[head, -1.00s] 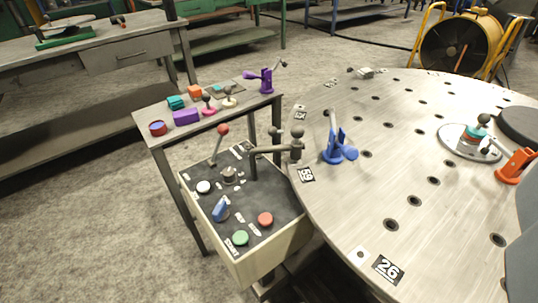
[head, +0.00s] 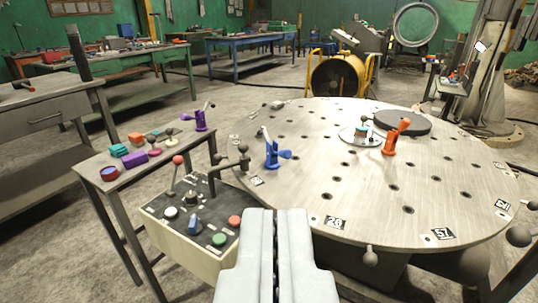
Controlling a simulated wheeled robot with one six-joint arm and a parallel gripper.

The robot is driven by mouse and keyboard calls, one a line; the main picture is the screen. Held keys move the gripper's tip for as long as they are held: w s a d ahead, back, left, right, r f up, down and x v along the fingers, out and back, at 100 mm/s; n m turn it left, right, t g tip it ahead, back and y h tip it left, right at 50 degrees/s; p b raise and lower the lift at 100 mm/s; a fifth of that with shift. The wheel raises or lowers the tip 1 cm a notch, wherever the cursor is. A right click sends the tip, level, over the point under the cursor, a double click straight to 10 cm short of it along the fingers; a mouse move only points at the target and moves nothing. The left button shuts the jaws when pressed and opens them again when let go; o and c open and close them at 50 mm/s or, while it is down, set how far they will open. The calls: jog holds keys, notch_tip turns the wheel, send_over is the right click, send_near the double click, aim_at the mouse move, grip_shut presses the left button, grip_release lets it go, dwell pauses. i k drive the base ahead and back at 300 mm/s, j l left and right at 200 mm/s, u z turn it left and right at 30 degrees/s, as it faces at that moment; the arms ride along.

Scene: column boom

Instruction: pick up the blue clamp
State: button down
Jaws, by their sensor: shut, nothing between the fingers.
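The blue clamp (head: 272,153) stands on the left part of the round metal table (head: 330,205), near its edge. An orange clamp (head: 394,140) stands further right on the same table, and a purple clamp (head: 201,119) stands on the small side table at the left.
A control box (head: 190,225) with buttons and levers stands just left of the round table. A side table (head: 128,172) holds several small coloured items. A plate with stacked parts (head: 361,137) and a dark disc (head: 402,124) lie on the round table. Its front middle is clear.

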aim_at(271, 163)
jog(key=i+l+u, duration=0.1)
jog(key=i, duration=0.35)
jog(key=i+l+u, duration=0.1)
jog(key=i+l, duration=0.3)
